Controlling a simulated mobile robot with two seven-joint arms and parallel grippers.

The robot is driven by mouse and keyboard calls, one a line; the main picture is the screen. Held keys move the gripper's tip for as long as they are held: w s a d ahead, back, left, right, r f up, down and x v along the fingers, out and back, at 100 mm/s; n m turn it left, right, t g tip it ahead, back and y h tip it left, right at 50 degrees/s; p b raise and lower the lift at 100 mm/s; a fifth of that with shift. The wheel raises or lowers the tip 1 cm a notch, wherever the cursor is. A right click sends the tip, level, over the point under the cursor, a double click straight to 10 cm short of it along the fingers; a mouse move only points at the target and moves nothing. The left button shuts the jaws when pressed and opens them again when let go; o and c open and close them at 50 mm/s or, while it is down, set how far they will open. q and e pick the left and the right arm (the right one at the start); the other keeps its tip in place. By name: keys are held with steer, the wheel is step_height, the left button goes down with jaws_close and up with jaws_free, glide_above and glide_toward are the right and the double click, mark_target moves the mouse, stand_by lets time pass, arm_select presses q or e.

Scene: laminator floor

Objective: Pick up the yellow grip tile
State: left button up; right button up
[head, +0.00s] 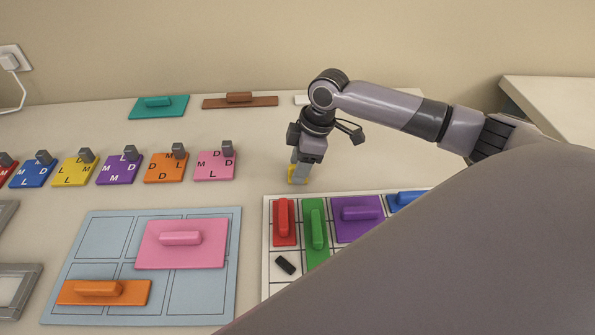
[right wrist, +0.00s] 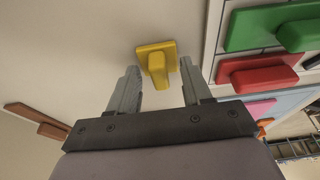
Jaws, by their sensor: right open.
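The yellow grip tile (right wrist: 157,64) is a small square plate with a raised bar handle. In the right wrist view it lies on the table just beyond my right gripper (right wrist: 162,88), roughly in line with the gap between the open fingers. The fingers look empty. In the head view my right gripper (head: 299,172) points down over the yellow tile (head: 292,181), and only a yellow edge shows beside the fingers. Whether the fingers flank the handle cannot be told there. My left gripper is not in view.
A white gridded board (head: 267,245) with red, green, purple and blue grip tiles lies in front of the gripper. A pale blue board (head: 90,245) bears pink and orange tiles. Several lettered tiles (head: 163,168) stand in a row to the left. Table around the yellow tile is clear.

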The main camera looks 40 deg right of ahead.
jaws_close()
